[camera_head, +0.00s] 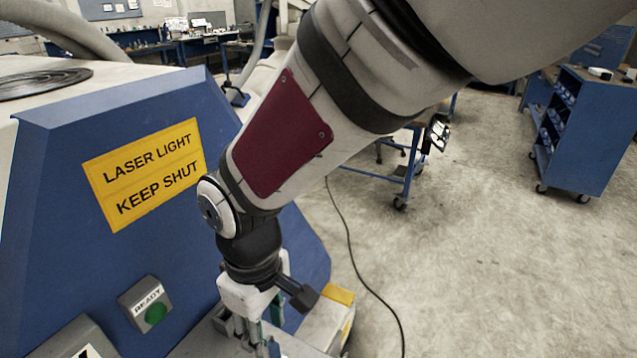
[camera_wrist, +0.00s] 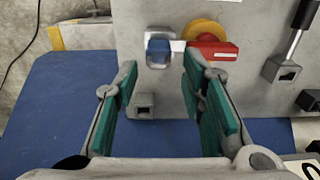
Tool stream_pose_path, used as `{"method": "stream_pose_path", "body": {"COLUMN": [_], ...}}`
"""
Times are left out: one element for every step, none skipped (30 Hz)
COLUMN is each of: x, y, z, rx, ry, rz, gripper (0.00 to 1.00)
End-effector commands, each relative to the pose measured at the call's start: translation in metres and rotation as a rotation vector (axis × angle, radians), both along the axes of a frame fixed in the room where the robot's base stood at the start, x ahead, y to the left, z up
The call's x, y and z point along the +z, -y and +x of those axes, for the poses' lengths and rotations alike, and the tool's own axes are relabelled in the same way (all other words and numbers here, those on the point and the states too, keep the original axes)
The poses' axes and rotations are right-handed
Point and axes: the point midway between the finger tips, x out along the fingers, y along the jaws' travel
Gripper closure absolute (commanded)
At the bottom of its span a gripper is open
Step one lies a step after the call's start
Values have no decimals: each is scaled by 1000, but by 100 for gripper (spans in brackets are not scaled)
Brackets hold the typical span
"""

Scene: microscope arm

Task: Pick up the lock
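My gripper (camera_wrist: 160,76) is open in the wrist view, its two green-padded fingers apart with nothing between the pads. It also shows at the bottom of the head view (camera_head: 262,338), pointing down beside the blue machine. A small blue block with a grey top (camera_wrist: 158,50), which looks like the lock, is on the grey panel (camera_wrist: 140,22), beyond the gap between the fingertips. A pale strip joins it to a red handle (camera_wrist: 212,50) on a yellow disc (camera_wrist: 203,29). I cannot make out the lock in the head view.
A grey lever with a black grip (camera_wrist: 291,45) stands at the right of the panel. A small grey block (camera_wrist: 144,104) is at the panel's lower edge. The blue machine (camera_head: 60,220) with a green READY button (camera_head: 155,314) fills the head view's left. Open floor lies right.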

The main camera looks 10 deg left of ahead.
Motion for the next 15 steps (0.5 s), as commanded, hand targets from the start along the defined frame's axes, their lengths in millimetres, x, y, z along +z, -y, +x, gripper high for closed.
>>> {"method": "stream_pose_path", "body": {"x": [-7, -10, -12, -14, -15, -17, -19, -21, -25, -28, -33, -39, -43, -47, -52], "y": [0, 0, 0, 0, 0, 0, 0, 0, -1, -1, -1, -2, -3, -3, -3], "z": [-1, -1, 0, 0, 0, 0, 0, 0, 1, 1, 1, 2, 2, 3, 3], "rx": [1, 1, 1, 0, 0, 0, -1, -1, -1, -1, -1, 0, -1, -1, -1], "ry": [-2, -2, -1, 0, 0, 0, -1, -1, -2, -2, -3, -3, -3, -3, -3], "rz": [-1, -1, -1, 1, 1, 1, 0, -1, -1, -1, -2, -2, -3, -3, -2], "gripper": [63, 63, 63, 63, 63, 63, 63, 63, 63, 63, 63, 63, 63, 63, 63]}}
